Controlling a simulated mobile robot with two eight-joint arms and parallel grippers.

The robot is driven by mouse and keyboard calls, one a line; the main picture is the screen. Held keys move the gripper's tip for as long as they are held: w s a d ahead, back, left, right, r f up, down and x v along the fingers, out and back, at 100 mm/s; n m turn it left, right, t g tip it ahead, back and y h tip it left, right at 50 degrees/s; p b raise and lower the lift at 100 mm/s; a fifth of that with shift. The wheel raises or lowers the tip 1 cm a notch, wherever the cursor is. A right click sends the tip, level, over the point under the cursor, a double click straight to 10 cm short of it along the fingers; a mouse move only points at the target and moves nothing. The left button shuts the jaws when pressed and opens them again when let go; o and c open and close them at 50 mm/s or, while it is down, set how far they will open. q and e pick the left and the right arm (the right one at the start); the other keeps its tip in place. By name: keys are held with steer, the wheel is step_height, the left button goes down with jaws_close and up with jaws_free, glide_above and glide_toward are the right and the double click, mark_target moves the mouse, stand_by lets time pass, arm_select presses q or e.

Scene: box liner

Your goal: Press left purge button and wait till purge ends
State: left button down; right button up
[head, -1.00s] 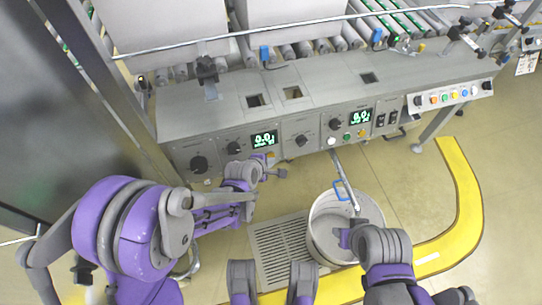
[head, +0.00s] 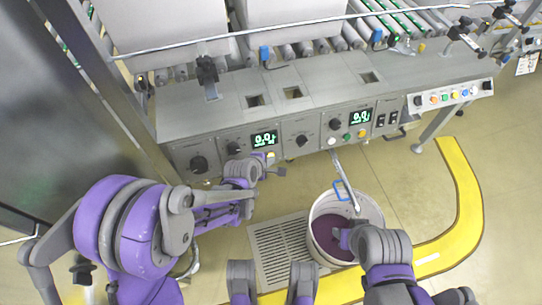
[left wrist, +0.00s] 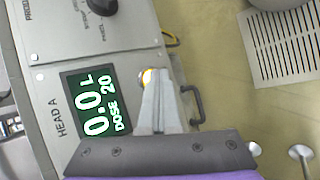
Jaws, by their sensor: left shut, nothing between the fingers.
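My left gripper (head: 274,168) is shut and empty at the front panel, just below the left display. In the left wrist view its closed fingertips (left wrist: 150,88) are at the left purge button (left wrist: 147,76), which glows yellow-white. The tips overlap the button; I cannot tell whether they press it. The HEAD A display (left wrist: 98,104) reads 0.0 L, dose 20.
A floor grate (head: 268,240) lies left of the bucket. A yellow floor stripe (head: 466,195) curves round on the right. The right display (head: 361,117) also lights up on the panel. A black handle (left wrist: 192,103) projects near the left gripper. Open floor lies right of the bucket.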

stand_by(0.8)
arm_select(q)
steer(key=shift+s+d+r, duration=0.2)
steer(key=shift+s+r, duration=0.05)
steer(key=shift+s, duration=0.45)
steer(key=shift+s+d+r+p, duration=0.25)
steer(key=shift+s+r, duration=0.05)
steer(key=shift+s, duration=0.45)
steer(key=shift+s+d+r+p, duration=0.25)
steer(key=shift+s+p, duration=0.05)
steer(key=shift+s, duration=0.45)
steer(key=shift+s+d+r+p, duration=0.25)
steer(key=shift+s+r, duration=0.05)
steer(key=shift+s, duration=0.45)
steer(key=s+d+r+p, duration=0.3)
steer(key=s+r+p, duration=0.4)
steer(key=s+r, duration=0.2)
steer(key=shift+s+r, duration=0.25)
steer(key=shift+r, duration=0.25)
